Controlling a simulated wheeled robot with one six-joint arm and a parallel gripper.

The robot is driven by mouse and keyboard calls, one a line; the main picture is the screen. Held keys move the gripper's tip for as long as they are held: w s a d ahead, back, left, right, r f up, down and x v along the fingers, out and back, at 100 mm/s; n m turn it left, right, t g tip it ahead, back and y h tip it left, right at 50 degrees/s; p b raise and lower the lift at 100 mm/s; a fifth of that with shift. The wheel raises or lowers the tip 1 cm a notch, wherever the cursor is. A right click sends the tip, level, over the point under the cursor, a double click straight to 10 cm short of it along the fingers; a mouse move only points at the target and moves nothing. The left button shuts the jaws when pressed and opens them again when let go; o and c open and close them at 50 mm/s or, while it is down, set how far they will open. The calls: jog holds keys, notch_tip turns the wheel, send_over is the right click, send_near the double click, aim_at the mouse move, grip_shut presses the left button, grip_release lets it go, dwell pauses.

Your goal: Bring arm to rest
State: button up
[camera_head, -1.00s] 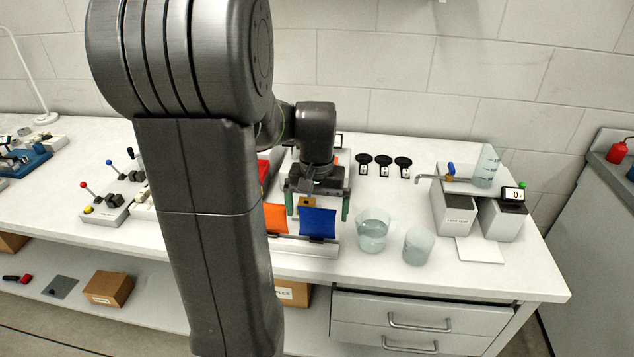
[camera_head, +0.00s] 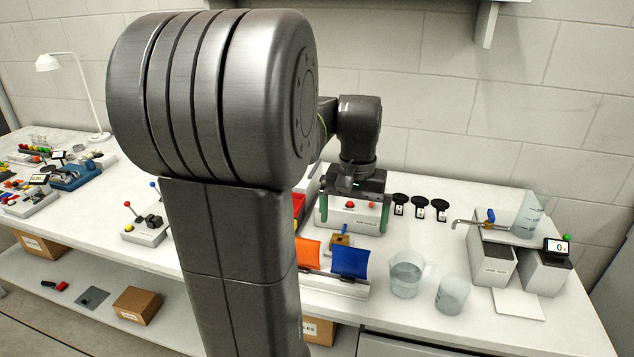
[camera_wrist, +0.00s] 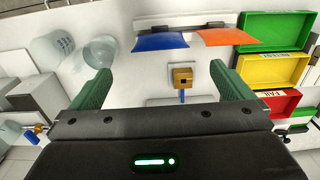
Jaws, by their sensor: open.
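My gripper (camera_head: 355,208) has green fingers spread apart, with nothing between them. In the head view it hangs above the back part of the bench, in front of a white box with red buttons (camera_head: 350,214). In the wrist view the open fingers (camera_wrist: 165,88) point toward a small brass block with a blue lever (camera_wrist: 183,78), which lies beyond and below them. My arm hides part of the bench at left centre in the head view.
Blue (camera_head: 350,262) and orange (camera_head: 307,251) flaps stand near the bench front. Two clear beakers (camera_head: 406,275) (camera_head: 452,294) stand to their right. A tap rig (camera_head: 492,255) is farther right. Green (camera_wrist: 276,32), yellow (camera_wrist: 270,70) and red (camera_wrist: 281,102) trays show in the wrist view.

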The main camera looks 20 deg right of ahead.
aim_at(351, 248)
notch_tip(351, 248, down, 14)
jog(key=shift+b, duration=0.4)
jog(key=shift+r, duration=0.35)
jog(key=shift+f, duration=0.15)
notch_tip(351, 248, up, 14)
jog(key=shift+f+p, duration=0.2)
jog(key=shift+p, duration=0.25)
notch_tip(351, 248, down, 13)
jog(key=shift+f+b, duration=0.2)
jog(key=shift+b, duration=0.25)
jog(key=shift+w+r, duration=0.1)
jog(key=shift+r, duration=0.05)
notch_tip(351, 248, up, 7)
jog(key=p, duration=0.5)
jog(key=shift+f, duration=0.2)
